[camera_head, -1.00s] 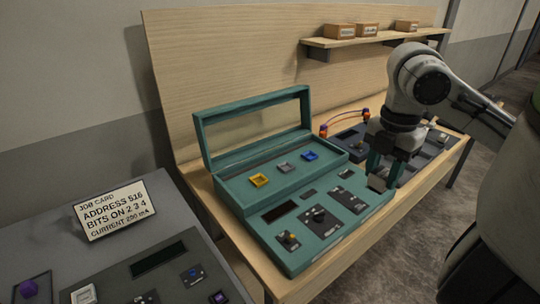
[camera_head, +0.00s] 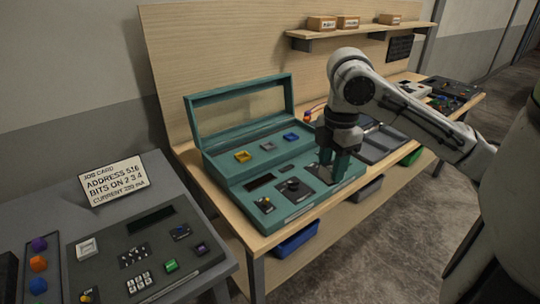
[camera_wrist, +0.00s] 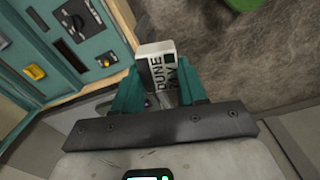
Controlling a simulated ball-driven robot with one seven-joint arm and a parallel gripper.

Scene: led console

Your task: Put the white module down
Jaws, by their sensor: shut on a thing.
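My gripper (camera_head: 333,174) hangs over the right front part of the teal console (camera_head: 236,172) in the head view. In the wrist view my gripper (camera_wrist: 158,88) is shut on the white module (camera_wrist: 157,50), a small block with "DUNE 24V" printed on its face. The module sits between the two teal fingers, and the floor shows behind it. In the head view the fingers mostly hide the module, and I cannot tell how high it is above the console.
Yellow (camera_head: 242,157), grey (camera_head: 268,146) and blue (camera_head: 291,137) square pieces sit in the console's raised rear part, below its open lid frame (camera_head: 240,97). A grey tray (camera_head: 384,143) lies to the right. A job card (camera_head: 112,179) stands on the grey desk at left.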

